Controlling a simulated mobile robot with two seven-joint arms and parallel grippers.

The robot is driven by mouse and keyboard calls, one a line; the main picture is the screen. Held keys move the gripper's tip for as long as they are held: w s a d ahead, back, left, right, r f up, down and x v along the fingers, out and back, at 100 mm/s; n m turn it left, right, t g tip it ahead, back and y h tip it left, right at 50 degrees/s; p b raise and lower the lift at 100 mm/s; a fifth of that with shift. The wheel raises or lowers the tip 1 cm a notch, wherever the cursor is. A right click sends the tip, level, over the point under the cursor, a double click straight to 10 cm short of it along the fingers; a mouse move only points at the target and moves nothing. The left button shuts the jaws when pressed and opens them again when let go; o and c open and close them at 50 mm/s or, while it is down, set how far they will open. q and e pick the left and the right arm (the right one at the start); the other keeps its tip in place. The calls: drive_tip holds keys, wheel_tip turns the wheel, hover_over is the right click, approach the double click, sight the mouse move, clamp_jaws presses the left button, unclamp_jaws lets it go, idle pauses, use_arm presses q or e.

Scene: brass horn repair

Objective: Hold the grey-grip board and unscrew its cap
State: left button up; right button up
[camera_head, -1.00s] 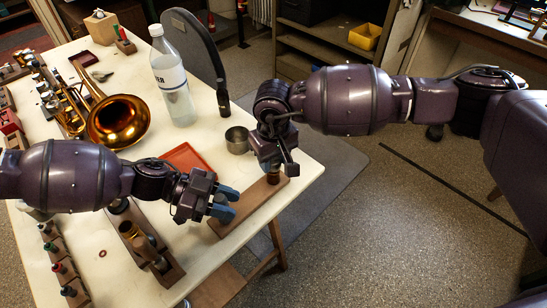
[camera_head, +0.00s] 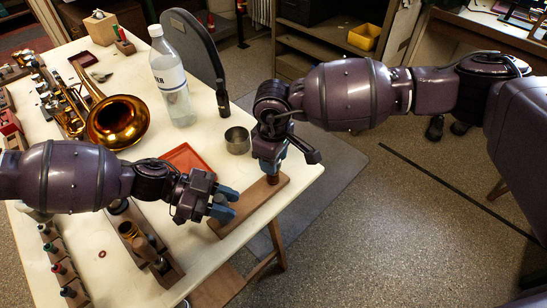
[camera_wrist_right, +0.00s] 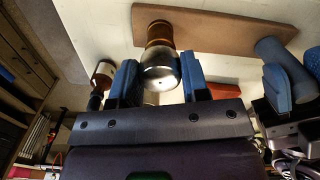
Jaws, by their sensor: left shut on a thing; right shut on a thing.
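The wooden board (camera_head: 250,205) lies along the table's front right edge; it also shows in the right wrist view (camera_wrist_right: 215,32). My left gripper (camera_head: 224,204) is at the board's near left end, shut on the grey grip (camera_wrist_right: 272,48), which its fingers mostly hide in the head view. My right gripper (camera_wrist_right: 160,85) is over the board's other end, pointing down. It is shut on the silvery, rounded cap (camera_wrist_right: 160,72), which sits on a brown and brass-coloured post (camera_wrist_right: 159,34). In the head view the cap is mostly hidden under my right gripper (camera_head: 271,172).
A metal cup (camera_head: 237,140) and a red tray (camera_head: 187,158) stand close behind the board. A clear bottle (camera_head: 173,80), a dark small bottle (camera_head: 223,100) and a brass horn (camera_head: 118,122) are farther back. Wooden racks (camera_head: 150,245) stand at the left front.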

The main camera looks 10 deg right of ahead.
drive_tip(key=o, duration=1.1)
drive_tip(key=shift+r, duration=4)
use_arm(q)
drive_tip(key=o, duration=1.2)
drive_tip(key=shift+c, duration=0.2)
